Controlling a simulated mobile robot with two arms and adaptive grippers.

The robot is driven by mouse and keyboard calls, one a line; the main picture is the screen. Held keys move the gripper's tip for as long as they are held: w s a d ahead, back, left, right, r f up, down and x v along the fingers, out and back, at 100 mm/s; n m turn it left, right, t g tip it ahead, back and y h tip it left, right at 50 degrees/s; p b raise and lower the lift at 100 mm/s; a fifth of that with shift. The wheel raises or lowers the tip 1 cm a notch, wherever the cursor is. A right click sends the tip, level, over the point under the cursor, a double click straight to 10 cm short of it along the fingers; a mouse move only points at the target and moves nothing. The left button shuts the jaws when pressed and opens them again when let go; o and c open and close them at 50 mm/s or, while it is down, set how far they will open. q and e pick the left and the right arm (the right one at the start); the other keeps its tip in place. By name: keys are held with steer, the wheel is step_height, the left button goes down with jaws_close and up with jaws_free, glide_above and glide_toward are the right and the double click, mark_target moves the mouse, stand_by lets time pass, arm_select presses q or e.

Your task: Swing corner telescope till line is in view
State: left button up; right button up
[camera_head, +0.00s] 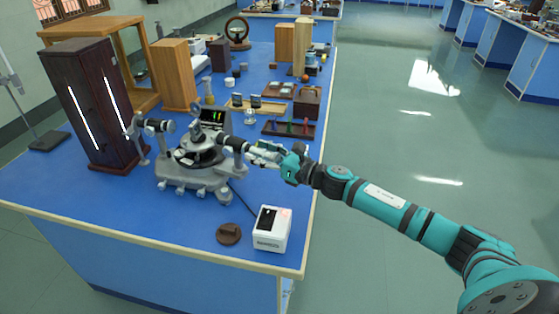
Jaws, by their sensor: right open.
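The spectrometer (195,165) stands on the near part of the blue bench, with a round dark table in its middle. Its telescope (235,145) points right, towards my right gripper. Another tube (155,126) points left, towards a dark wooden lamp box (97,110) with bright slits. A small dark screen (214,117) with coloured lines shows behind the spectrometer. My right gripper (265,153) is open at the telescope's right end; I cannot tell if it touches. My left gripper is not in view.
A white box (271,229) and a brown round piece (229,234) lie near the front edge. A rack with coloured pieces (289,128) is behind my gripper. Wooden blocks (174,75) stand further back. The floor (400,130) right of the bench is clear.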

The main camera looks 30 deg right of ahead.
steer(key=v, duration=1)
steer(key=shift+s+d, duration=0.25)
steer(key=shift+s, duration=0.05)
